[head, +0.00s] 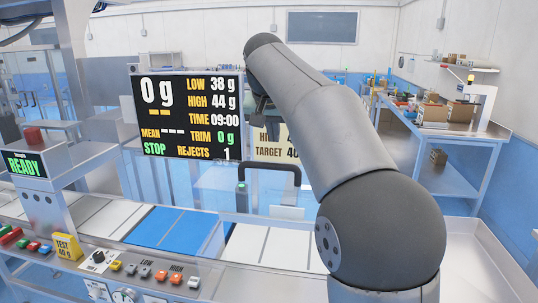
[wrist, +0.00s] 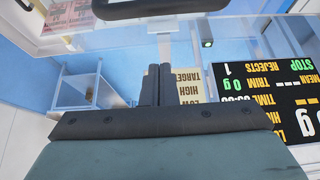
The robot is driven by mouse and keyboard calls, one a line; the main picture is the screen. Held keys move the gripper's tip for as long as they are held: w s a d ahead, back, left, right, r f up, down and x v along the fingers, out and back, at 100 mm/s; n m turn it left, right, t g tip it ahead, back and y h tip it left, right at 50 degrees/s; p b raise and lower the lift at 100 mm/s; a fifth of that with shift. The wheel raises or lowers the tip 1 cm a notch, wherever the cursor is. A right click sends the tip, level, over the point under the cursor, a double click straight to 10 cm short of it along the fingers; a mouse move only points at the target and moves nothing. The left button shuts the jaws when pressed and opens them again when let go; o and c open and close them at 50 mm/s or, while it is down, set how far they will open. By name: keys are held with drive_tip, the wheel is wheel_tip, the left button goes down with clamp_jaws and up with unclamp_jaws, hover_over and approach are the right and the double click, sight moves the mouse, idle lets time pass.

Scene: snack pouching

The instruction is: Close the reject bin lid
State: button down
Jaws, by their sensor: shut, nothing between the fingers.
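A clear panel with a black bar handle (head: 270,166) stands behind the white and blue belt in the head view; it looks like the reject bin lid, but I cannot be sure. The same kind of black handle (wrist: 135,8) shows at the top edge of the wrist view, with a see-through panel edge below it. My gripper (wrist: 154,72) has its two dark fingers together, empty and apart from the handle. The bin itself and the lid's exact angle are unclear.
A scale display (head: 188,116) reads 0 g and rejects 1, close to my arm. A target sign (head: 276,146) is behind the handle. A control panel with a yellow test block (head: 67,247) is at front left. A shelf table (head: 440,128) with boxes stands at right.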

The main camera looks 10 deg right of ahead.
sight(272, 181)
drive_tip(key=x, duration=0.5)
drive_tip(key=shift+f, duration=0.15)
drive_tip(key=s, duration=0.1)
drive_tip(key=s+a, duration=0.1)
drive_tip(key=shift+s+a, duration=0.1)
drive_tip(key=shift+s, duration=0.2)
drive_tip(key=shift+s+a+f+p, duration=0.2)
drive_tip(key=shift+s+f+p, duration=0.1)
drive_tip(key=shift+s, duration=0.15)
